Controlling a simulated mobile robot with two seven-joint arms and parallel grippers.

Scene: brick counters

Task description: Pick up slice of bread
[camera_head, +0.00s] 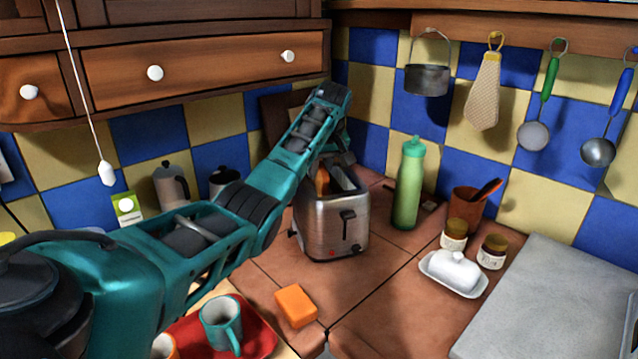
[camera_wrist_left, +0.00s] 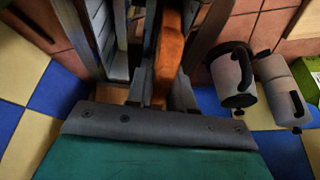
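The steel toaster (camera_head: 332,225) stands on the tiled counter near the corner. The brown slice of bread (camera_head: 321,181) sits upright in one of its slots, with its top showing. In the left wrist view the slice (camera_wrist_left: 168,60) runs between the two fingers of my left gripper (camera_wrist_left: 162,92), which lie close against both its sides. My left gripper (camera_head: 336,162) is above the toaster in the head view, its fingers partly hidden there by the arm. The lower part of the slice is hidden in the slot. My right gripper is in no view.
A green bottle (camera_head: 408,185) stands right of the toaster. A butter dish (camera_head: 455,276), jars and a grey board (camera_head: 550,310) lie farther right. An orange sponge (camera_head: 296,306) and a red tray (camera_head: 262,338) with a teal mug (camera_head: 221,322) are in front. Wooden drawers (camera_head: 205,72) overhang the left.

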